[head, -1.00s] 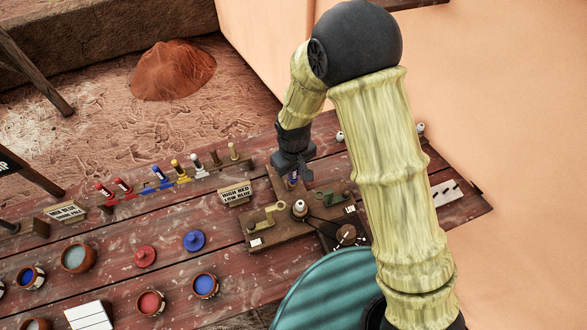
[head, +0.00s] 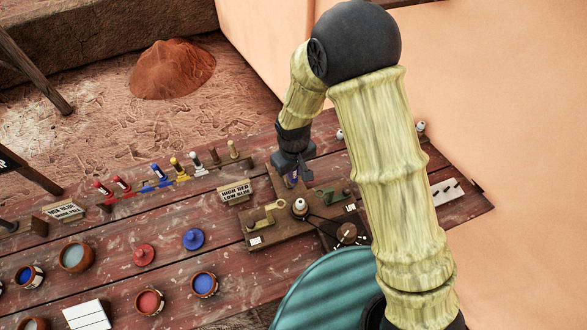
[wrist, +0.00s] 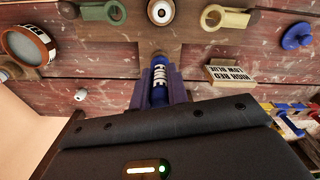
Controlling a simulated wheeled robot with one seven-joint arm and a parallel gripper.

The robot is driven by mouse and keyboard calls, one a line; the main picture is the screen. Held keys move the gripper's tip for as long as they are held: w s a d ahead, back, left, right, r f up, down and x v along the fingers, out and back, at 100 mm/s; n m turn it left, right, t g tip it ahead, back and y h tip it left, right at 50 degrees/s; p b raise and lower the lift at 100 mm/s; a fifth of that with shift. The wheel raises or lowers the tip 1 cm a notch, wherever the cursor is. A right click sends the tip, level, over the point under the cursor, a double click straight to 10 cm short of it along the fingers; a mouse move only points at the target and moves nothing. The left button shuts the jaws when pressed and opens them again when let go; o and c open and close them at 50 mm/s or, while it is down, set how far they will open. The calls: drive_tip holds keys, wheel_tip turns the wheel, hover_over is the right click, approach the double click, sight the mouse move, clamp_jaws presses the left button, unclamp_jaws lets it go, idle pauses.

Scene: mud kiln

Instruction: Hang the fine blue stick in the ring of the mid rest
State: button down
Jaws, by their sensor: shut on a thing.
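My gripper (head: 292,172) is shut on the fine blue stick (wrist: 160,82), a dark blue piece with a white lettered band. It points down over the wooden stand (head: 283,238); in the head view only a bit of the stick (head: 292,182) shows below the fingers. The stand carries an olive-yellow ringed rest (head: 266,216) on the left and a green ringed rest (head: 328,197) on the right. Both rings are empty in the wrist view, at the green rest (wrist: 115,12) and the yellow rest (wrist: 213,18). The stick is apart from both. I cannot read which rest is mid.
A white-topped post (head: 300,205) stands between the rests. A lettered sign (head: 235,191) stands left of the stand. A row of coloured sticks (head: 160,180) stands further left. Blue (head: 194,239) and red (head: 144,254) lids and paint pots lie in front.

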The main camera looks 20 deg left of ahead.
drive_tip(key=shift+f+b, duration=0.3)
drive_tip(key=shift+f, duration=0.1)
idle(0.3)
drive_tip(key=c, duration=0.8)
unclamp_jaws()
drive_tip(key=shift+r, duration=0.15)
drive_tip(key=shift+r+p, duration=2.7)
drive_tip(key=shift+r, duration=0.95)
